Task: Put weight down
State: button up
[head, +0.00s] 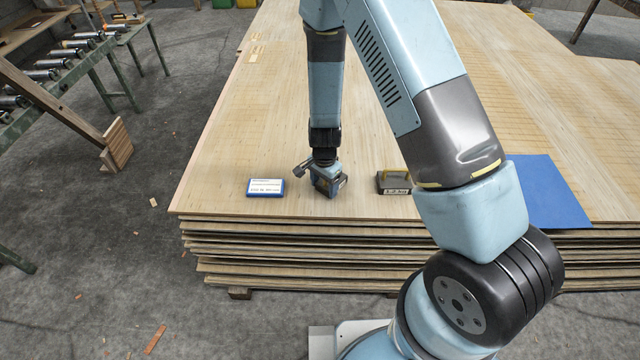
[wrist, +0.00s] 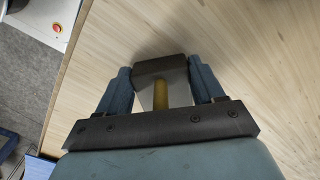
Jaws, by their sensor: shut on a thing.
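My gripper (head: 328,186) is low over the near part of the large veneer stack (head: 270,120). In the wrist view its two blue fingers (wrist: 160,92) are shut on a dark grey weight (wrist: 160,67) with a yellow handle bar between them. In the head view the gripper hides most of this weight. I cannot tell whether its underside touches the veneer.
A blue-edged card with printed text (head: 265,187) lies left of my gripper. A flat blue sheet (head: 550,190) lies to the right, partly behind my arm. A roller conveyor (head: 60,65) stands at the far left. The veneer behind the gripper is largely clear.

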jog(key=o, duration=1.6)
jog(key=shift+a, duration=0.1)
jog(key=shift+o, duration=0.2)
notch_tip(320, 180, up, 14)
jog(key=shift+f, duration=0.15)
